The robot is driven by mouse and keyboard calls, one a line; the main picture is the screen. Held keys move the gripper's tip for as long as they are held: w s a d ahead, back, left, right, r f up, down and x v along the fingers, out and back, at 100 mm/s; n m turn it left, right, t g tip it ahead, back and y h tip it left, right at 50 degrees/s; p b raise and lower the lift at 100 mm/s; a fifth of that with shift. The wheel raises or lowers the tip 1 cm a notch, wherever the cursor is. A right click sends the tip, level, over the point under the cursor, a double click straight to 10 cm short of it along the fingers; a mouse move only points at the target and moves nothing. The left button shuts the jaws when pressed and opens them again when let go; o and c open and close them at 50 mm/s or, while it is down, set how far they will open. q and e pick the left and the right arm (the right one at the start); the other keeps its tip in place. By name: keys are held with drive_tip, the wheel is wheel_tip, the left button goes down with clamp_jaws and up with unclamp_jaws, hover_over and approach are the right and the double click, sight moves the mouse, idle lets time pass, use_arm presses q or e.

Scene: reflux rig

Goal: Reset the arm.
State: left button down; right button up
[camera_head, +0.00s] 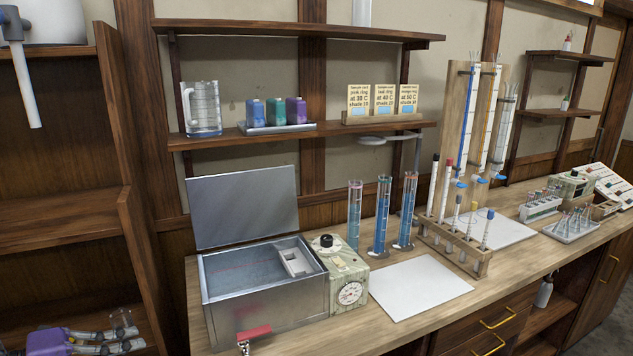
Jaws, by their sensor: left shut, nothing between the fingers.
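My left gripper (128,334) is at the bottom left corner, with a purple body and grey fingers pointing right. It is shut and empty. It is low in front of the wooden shelf unit, left of the bench and apart from the metal water bath (265,300). My right gripper is not in view.
The bath stands on the wooden bench (410,325) with its lid (243,207) raised and a red-handled tap (254,332) in front. Blue-filled cylinders (383,215), a white mat (418,287) and a tube rack (455,247) stand to its right. Shelves (300,132) hang above.

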use_arm(q)
drive_tip(key=s+d+f+n+t+y+p, duration=0.1)
drive_tip(key=s+d+f+n+y, duration=0.3)
drive_tip(key=s+f+n, duration=0.55)
drive_tip(key=s+d+f+n+t+y+p, duration=0.1)
drive_tip(key=s+d+f+n+y, duration=0.25)
drive_tip(key=s+f+n, duration=0.6)
drive_tip(key=s+d+f+n+g+y, duration=0.1)
drive_tip(key=s+d+f+n+g, duration=0.1)
drive_tip(key=s+d+f, duration=0.3)
drive_tip(key=s+d+f+n+g+y, duration=0.1)
drive_tip(key=s+d+f, duration=0.3)
drive_tip(key=d, duration=0.4)
drive_tip(key=shift+s+d+f+n+g+p, duration=0.4)
drive_tip(key=shift+s+n+g, duration=0.2)
drive_tip(key=shift+n, duration=0.3)
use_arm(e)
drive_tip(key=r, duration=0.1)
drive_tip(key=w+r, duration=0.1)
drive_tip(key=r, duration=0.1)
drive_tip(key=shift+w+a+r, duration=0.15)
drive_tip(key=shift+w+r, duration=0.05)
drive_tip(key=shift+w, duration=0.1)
use_arm(q)
drive_tip(key=shift+a, duration=0.1)
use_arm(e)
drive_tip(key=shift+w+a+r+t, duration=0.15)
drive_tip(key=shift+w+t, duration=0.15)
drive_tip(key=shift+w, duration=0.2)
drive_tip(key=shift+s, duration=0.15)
